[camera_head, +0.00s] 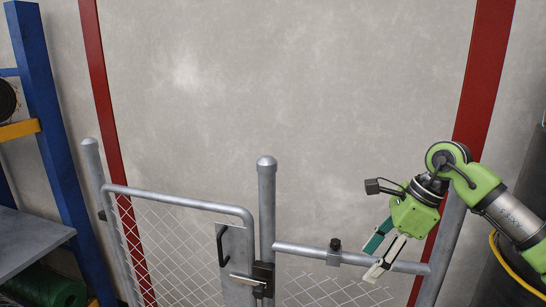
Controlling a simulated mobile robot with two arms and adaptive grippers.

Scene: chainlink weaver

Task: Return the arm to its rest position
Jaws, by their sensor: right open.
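My right arm, green and silver, comes in from the right edge. Its gripper (372,263) points down and to the left, with its two fingers apart and nothing visible between them. The fingers are in front of the top rail (300,250) of the fence section, near its right end. I cannot tell whether they touch the rail. The chain-link gate (180,203) stands left of the gripper, with a black handle (222,245) and a latch (262,277) beside the middle post (267,200). My left gripper is not in view.
A blue rack (45,130) with a grey shelf (25,240) stands at the left. A green roll (45,290) lies below it. A dark drum-like object with a yellow hose (510,262) is at the right edge. The grey wall (280,90) behind is bare.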

